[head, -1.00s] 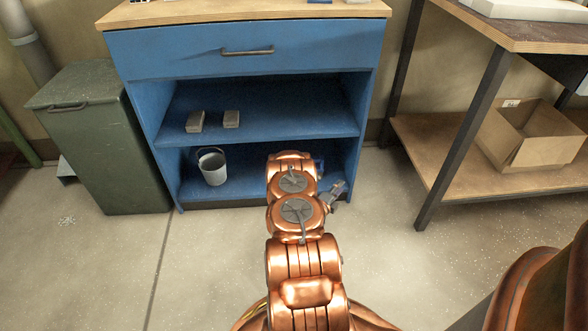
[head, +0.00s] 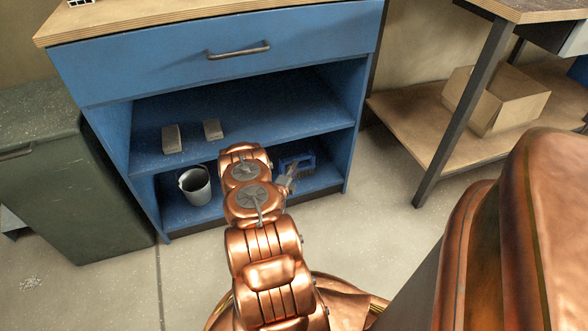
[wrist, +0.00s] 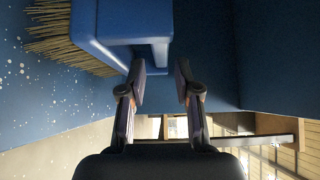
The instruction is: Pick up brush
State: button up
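The brush is a blue block with tan bristles. In the head view the blue brush (head: 304,161) is in the lower compartment of the blue cabinet, just right of my arm and partly hidden by it. In the wrist view the brush (wrist: 120,22) fills the top, with its bristles to the left. My gripper (wrist: 160,70) is open, its two fingers apart at the brush's near end. A blue part of the brush shows between the fingertips; I cannot tell whether they touch it. In the head view my gripper (head: 289,177) is small and mostly hidden by my arm.
A grey bucket (head: 195,186) stands left of my arm in the lower compartment. Two grey blocks lie on the middle shelf (head: 265,118) above. A dark green bin (head: 75,190) stands left. A side table with a cardboard box (head: 500,98) stands right.

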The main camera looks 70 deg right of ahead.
aim_at(297, 157)
jog(key=shift+w+d+b, duration=0.2)
jog(key=shift+d+b, duration=0.55)
jog(key=shift+d, duration=0.7)
jog(key=shift+w+d+b, duration=0.15)
jog(key=shift+d+b, duration=0.6)
jog(key=shift+d, duration=0.7)
jog(key=shift+c, duration=0.4)
grip_shut()
